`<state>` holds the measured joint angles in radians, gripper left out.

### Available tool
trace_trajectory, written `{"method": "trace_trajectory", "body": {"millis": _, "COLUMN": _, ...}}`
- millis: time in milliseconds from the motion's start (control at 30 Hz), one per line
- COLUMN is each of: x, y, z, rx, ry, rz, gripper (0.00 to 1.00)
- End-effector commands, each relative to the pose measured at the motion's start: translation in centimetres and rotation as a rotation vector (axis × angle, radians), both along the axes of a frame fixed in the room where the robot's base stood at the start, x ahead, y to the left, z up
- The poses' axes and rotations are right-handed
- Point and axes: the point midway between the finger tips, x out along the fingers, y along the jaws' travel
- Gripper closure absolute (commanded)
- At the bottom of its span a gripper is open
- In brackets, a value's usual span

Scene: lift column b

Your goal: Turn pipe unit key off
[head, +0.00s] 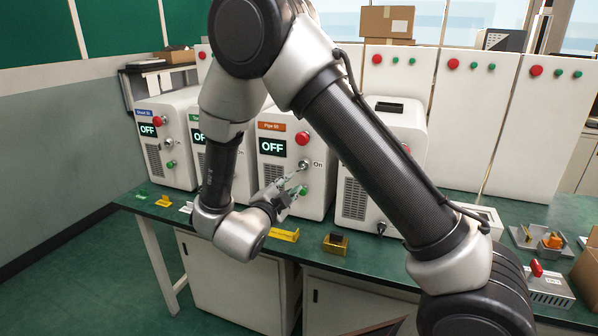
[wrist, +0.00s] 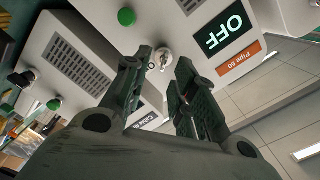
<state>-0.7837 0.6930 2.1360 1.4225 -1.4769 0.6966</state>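The pipe unit (head: 276,128) is a white box with an orange "Pipe 50" label and a display reading OFF (head: 272,147). Its metal key switch (head: 303,165) sits below the red button, with "On" printed to its right. In the wrist view, which is turned upside down, the key (wrist: 163,59) shows just ahead of my gripper (wrist: 160,68), between the fingertips. The fingers are apart and nothing is between them. In the head view my gripper (head: 287,192) is low in front of the unit's right side, near the green button (head: 303,190).
Similar units stand on both sides: a blue-labelled one (head: 160,140) reading OFF at left and another (head: 390,150) at right, partly behind my arm. Small yellow holders (head: 285,235) lie on the green bench front. A grey tray with parts (head: 540,238) is at right.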

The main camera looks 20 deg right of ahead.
Motion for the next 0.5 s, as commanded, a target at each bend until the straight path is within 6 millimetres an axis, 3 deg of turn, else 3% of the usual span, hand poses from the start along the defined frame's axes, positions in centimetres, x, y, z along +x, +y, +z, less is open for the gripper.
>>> {"method": "trace_trajectory", "body": {"millis": 167, "x": 0.6, "y": -0.9, "z": 1.1, "rx": 0.009, "ry": -0.064, "rz": -0.017, "gripper": 0.73}}
{"method": "trace_trajectory", "body": {"millis": 500, "x": 5.0, "y": -4.2, "z": 1.1, "rx": 0.009, "ry": -0.061, "rz": -0.016, "gripper": 0.73}}
